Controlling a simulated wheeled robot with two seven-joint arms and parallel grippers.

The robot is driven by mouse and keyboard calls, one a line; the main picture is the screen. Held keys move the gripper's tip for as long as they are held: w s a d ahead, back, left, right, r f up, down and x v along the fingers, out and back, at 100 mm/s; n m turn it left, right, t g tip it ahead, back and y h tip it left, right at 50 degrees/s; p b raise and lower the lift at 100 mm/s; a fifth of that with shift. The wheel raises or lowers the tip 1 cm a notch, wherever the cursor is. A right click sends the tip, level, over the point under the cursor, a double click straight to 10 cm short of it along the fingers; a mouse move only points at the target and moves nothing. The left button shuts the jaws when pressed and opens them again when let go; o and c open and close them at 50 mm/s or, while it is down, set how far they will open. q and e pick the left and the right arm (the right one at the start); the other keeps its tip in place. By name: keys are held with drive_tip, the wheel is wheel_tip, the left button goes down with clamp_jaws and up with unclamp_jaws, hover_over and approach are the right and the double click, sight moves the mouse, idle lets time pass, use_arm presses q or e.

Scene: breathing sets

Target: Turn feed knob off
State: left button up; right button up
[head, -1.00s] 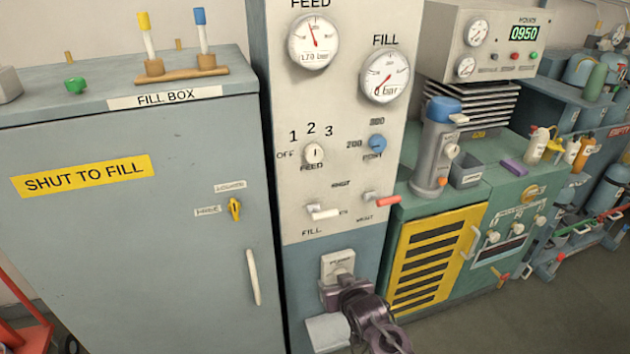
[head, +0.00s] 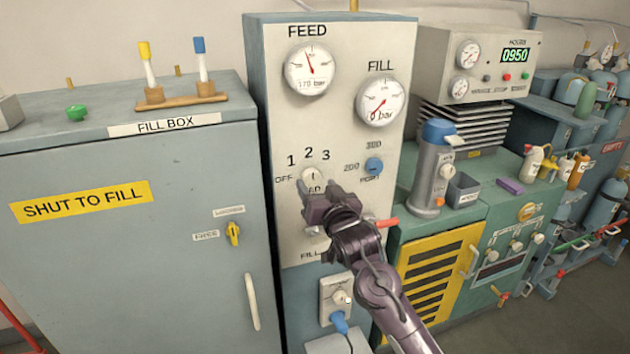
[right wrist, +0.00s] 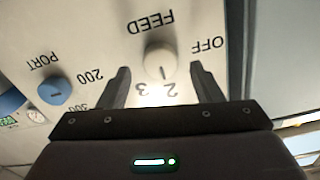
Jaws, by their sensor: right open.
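The feed knob (head: 312,174) is a round white knob on the tall white panel, below the numbers 1, 2 and 3, with OFF at its left. Its dark mark points up toward the 2. In the right wrist view the knob (right wrist: 160,58) shows upside down between the two fingers, its mark toward the 2. My right gripper (head: 319,194) is open in front of the panel and covers the FEED label in the head view. In the wrist view its fingers (right wrist: 160,72) stand either side of the knob; I cannot tell whether they touch it. My left gripper is out of view.
The blue port knob (head: 374,166) is right of the feed knob. A red-tipped lever (head: 388,222) sticks out below it. The fill lever is mostly hidden by my gripper. The feed gauge (head: 310,69) and fill gauge (head: 381,101) are above. The fill box (head: 120,250) stands left.

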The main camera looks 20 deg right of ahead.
sight(311, 178)
drive_tip(key=shift+w+a, duration=0.1)
drive_tip(key=shift+w, duration=1.05)
drive_tip(key=c, duration=1)
